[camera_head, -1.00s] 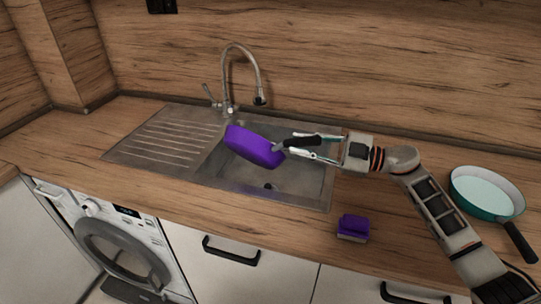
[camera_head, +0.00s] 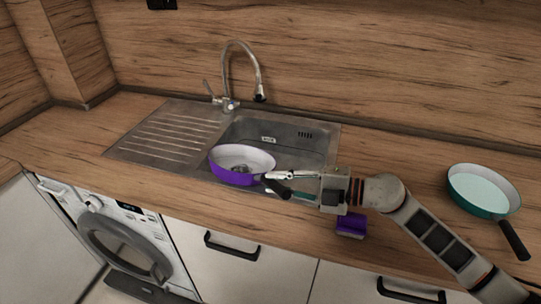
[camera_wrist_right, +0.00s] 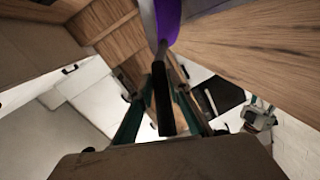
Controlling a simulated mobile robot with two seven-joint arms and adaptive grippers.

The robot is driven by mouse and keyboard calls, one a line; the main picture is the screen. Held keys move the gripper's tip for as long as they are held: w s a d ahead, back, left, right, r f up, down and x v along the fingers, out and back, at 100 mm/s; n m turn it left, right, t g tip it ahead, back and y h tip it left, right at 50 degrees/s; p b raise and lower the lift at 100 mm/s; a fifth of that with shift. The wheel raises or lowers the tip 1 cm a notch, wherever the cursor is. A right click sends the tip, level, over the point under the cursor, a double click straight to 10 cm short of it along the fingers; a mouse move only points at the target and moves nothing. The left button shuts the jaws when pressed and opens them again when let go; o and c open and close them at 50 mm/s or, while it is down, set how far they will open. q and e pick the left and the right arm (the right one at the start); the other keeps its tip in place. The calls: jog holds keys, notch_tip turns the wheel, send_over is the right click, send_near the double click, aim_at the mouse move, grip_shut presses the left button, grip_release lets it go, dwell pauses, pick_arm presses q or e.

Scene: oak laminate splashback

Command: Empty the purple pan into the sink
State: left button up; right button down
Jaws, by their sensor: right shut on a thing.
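The purple pan (camera_head: 232,178) is roughly level at the front left of the sink basin (camera_head: 290,140), overlapping its front rim in the head view. Its pale inside faces up, and a small dark grey thing (camera_head: 240,169) shows in it, too small to identify. My right gripper (camera_head: 275,184) is shut on the pan's black handle. In the right wrist view the handle (camera_wrist_right: 163,105) lies between the fingers of the gripper (camera_wrist_right: 160,88), with a purple strip of the pan (camera_wrist_right: 168,20) above.
A curved tap (camera_head: 258,75) stands behind the basin, with the ribbed drainboard (camera_head: 165,135) to the left. A purple sponge-like block (camera_head: 351,226) lies on the counter near my right wrist. A teal pan (camera_head: 483,192) stands at the right.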

jog(key=shift+s+a+f+n+t+h, duration=0.1)
jog(key=shift+s+a+f+n+h, duration=0.1)
jog(key=shift+s+a+n, duration=0.5)
jog(key=shift+s+a+f+n+t+h, duration=0.1)
jog(key=shift+s+a+f+n+h, duration=0.1)
jog(key=shift+s+a+n, duration=0.45)
jog(key=shift+s+a+f+n+t+h, duration=0.1)
jog(key=shift+s+a+f+n+h, duration=0.25)
jog(key=shift+s, duration=0.65)
jog(key=shift+r, duration=0.1)
